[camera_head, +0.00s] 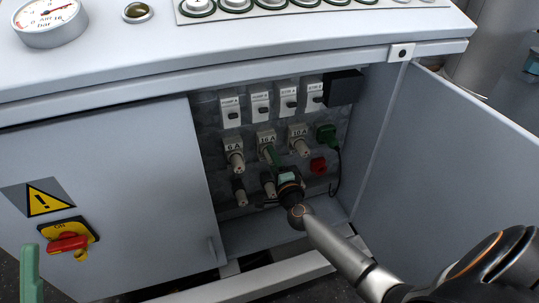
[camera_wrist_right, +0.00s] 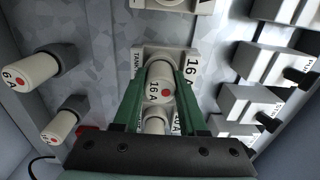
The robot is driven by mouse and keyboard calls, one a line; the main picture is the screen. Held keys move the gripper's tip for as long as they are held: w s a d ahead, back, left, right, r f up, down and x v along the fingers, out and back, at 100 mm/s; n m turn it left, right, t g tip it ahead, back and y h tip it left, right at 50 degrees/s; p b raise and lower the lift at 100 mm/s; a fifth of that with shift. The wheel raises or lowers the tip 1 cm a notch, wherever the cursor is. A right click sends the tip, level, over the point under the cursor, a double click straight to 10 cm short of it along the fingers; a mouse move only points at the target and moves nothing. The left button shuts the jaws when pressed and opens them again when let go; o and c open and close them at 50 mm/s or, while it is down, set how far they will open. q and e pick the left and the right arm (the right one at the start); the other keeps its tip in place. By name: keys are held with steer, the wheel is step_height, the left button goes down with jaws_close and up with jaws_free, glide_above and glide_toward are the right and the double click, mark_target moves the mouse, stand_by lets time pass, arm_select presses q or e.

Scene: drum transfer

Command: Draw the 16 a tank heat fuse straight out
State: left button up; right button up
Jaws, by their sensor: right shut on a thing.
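The 16 A tank heat fuse (camera_wrist_right: 160,85) is a pale round-capped plug with a red dot, in the right wrist view in front of its labelled plate. In the head view that plate (camera_head: 266,138) is the middle one of the upper fuse row. My right gripper (camera_head: 271,157) has its green fingers shut on the fuse from both sides; they also show in the wrist view (camera_wrist_right: 159,80). The gripper hides most of the fuse in the head view, and I cannot tell how deep it sits. A green finger of my left gripper (camera_head: 29,274) shows at the lower left edge.
The 6 A fuse (camera_head: 235,158) and 10 A fuse (camera_head: 300,146) flank it closely. Another fuse (camera_head: 239,192) is below. An open door (camera_head: 470,150) bounds the cabinet.

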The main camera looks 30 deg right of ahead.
jaws_close()
stand_by(0.3)
steer(key=shift+s, duration=0.15)
steer(key=shift+p+v, duration=0.75)
steer(key=shift+v, duration=2.15)
